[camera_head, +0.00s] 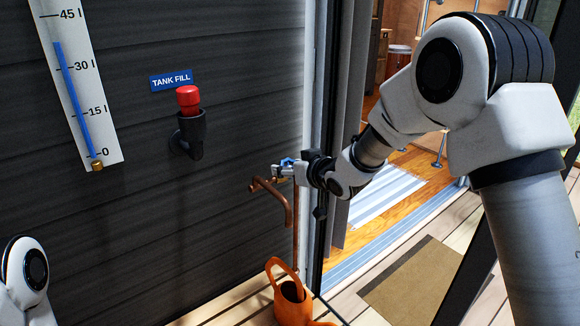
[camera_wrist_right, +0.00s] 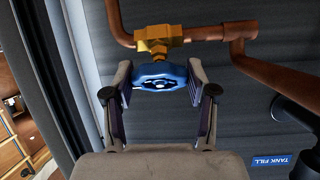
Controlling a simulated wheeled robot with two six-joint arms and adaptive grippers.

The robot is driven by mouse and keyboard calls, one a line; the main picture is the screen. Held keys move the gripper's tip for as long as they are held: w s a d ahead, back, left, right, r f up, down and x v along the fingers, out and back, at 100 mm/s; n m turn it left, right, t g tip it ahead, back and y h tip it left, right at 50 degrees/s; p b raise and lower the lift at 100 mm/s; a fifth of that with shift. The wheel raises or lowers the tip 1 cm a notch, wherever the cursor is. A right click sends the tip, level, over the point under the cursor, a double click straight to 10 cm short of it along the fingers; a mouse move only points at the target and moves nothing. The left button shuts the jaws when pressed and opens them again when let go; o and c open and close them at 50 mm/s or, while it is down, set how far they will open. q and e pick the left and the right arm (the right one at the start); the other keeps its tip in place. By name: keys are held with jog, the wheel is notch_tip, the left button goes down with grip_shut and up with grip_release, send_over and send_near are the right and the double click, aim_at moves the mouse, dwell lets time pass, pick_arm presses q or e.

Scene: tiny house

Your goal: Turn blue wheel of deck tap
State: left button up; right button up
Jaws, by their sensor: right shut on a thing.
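The blue wheel (camera_wrist_right: 160,77) sits on a brass valve (camera_wrist_right: 158,40) on the copper pipe of the deck tap, at the dark plank wall. My right gripper (camera_wrist_right: 158,88) has its two pads on either side of the wheel and is shut on it. In the head view the right gripper (camera_head: 286,170) reaches in from the right, and only a bit of blue shows between its fingers.
An orange watering can (camera_head: 290,291) stands on the deck below the spout. A red-capped tank fill fitting (camera_head: 188,101) and a level gauge (camera_head: 78,85) are on the wall to the left. An open doorway with a striped rug (camera_head: 388,196) lies behind my right arm; a brown mat (camera_head: 412,283) lies outside.

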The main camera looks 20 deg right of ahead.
jog(key=n+y+p, duration=0.1)
jog(key=n+p, duration=0.1)
jog(key=n+g+y+p, duration=0.1)
jog(key=n+p, duration=0.3)
jog(key=p, duration=0.1)
jog(key=shift+r+y, duration=0.3)
jog(key=shift+y, duration=0.1)
jog(key=shift+f+n+g+y+p, duration=0.25)
jog(key=shift+n+g+y+p, duration=0.3)
jog(key=shift+n+p, duration=0.45)
jog(key=o, duration=1.2)
jog(key=v, duration=1.2)
